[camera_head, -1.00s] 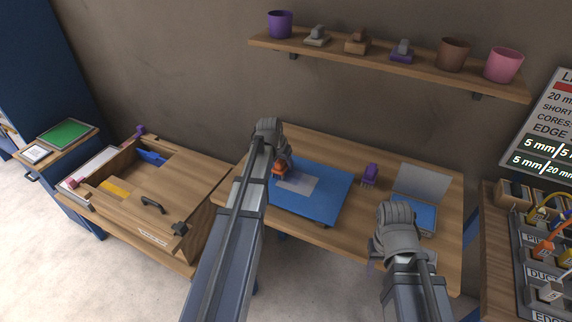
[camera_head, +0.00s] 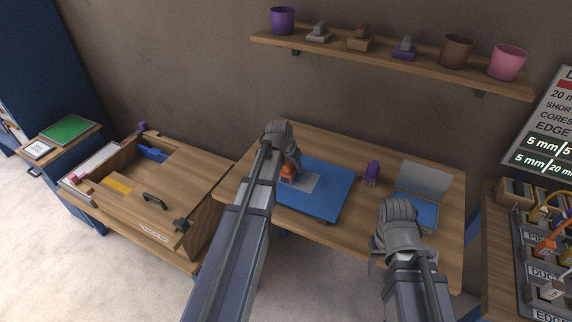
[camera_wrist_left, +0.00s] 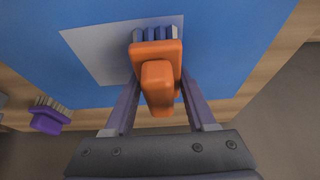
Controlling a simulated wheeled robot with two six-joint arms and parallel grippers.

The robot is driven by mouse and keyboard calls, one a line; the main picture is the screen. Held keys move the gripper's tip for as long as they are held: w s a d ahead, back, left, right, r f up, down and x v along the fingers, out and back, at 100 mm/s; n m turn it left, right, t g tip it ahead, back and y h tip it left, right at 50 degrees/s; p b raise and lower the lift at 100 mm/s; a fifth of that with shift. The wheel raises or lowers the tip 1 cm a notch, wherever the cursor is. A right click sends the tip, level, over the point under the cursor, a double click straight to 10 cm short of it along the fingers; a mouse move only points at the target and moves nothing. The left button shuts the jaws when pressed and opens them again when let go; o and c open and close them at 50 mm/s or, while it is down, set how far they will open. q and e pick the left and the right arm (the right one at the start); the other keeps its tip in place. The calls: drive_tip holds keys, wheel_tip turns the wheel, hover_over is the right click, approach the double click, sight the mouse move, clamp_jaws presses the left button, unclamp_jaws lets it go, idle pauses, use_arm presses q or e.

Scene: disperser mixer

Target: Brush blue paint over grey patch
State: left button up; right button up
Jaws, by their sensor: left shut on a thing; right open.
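My left gripper (camera_head: 291,166) is shut on an orange brush (camera_head: 287,173), seen close in the left wrist view (camera_wrist_left: 157,75). The brush's bristles look bluish and lie over one end of the light grey patch (camera_wrist_left: 95,52); whether they touch it is hard to tell. The patch (camera_head: 309,182) lies on a blue panel (camera_head: 325,205) on the table and looks grey where visible; the brush hides part of it. A shallow tray with blue paint (camera_head: 418,209) and a raised grey lid (camera_head: 427,178) stands to the right. My right gripper (camera_head: 378,252) is open and empty in front of it.
A wooden box (camera_head: 185,181) stands left. A wall shelf (camera_head: 395,66) carries pots and brushes. A rack with cables (camera_head: 535,255) is at the right edge.

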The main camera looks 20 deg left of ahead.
sight(317, 183)
use_arm(q)
drive_tip(key=shift+d, duration=0.2)
drive_tip(key=shift+s+d, duration=0.1)
drive_tip(key=shift+d, duration=1.45)
drive_tip(key=shift+d, duration=1.65)
drive_tip(key=shift+d, duration=0.15)
drive_tip(key=shift+s+d, duration=0.1)
drive_tip(key=shift+d, duration=1.4)
drive_tip(key=shift+s, duration=0.9)
drive_tip(key=shift+a, duration=0.2)
